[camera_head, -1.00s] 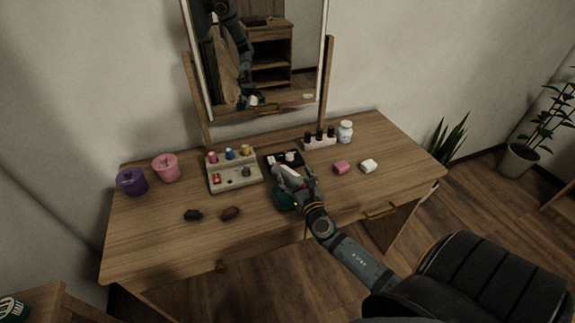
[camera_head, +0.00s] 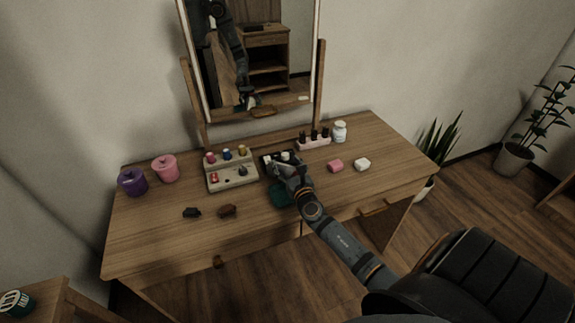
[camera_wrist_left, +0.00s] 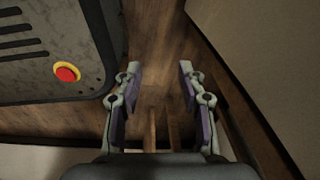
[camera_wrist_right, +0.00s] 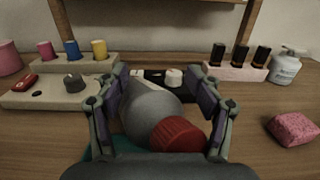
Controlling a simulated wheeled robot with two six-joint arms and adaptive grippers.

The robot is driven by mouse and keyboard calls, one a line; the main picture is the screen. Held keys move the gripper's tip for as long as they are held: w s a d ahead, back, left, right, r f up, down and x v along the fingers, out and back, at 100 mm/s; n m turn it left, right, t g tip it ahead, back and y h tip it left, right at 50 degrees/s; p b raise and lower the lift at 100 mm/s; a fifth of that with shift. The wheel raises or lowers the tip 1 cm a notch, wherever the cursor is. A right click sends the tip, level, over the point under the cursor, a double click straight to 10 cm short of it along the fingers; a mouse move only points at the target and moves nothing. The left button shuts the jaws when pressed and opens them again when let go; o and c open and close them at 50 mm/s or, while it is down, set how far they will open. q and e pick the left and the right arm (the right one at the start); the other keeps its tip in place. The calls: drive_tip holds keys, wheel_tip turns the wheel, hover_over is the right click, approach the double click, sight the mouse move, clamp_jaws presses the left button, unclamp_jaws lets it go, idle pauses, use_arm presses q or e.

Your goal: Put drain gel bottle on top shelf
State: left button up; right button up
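My right gripper (camera_head: 290,172) reaches over the middle of the vanity table. A teal object (camera_head: 279,194) shows beneath the gripper. My left gripper (camera_wrist_left: 159,72) is open and empty above the wooden floor.
A mirror (camera_head: 255,65) stands at the back and reflects wooden shelves. The front right tabletop is clear.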

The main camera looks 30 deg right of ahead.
drive_tip(key=shift+w+a+f, duration=0.1)
drive_tip(key=shift+w, duration=0.05)
drive_tip(key=c, duration=0.4)
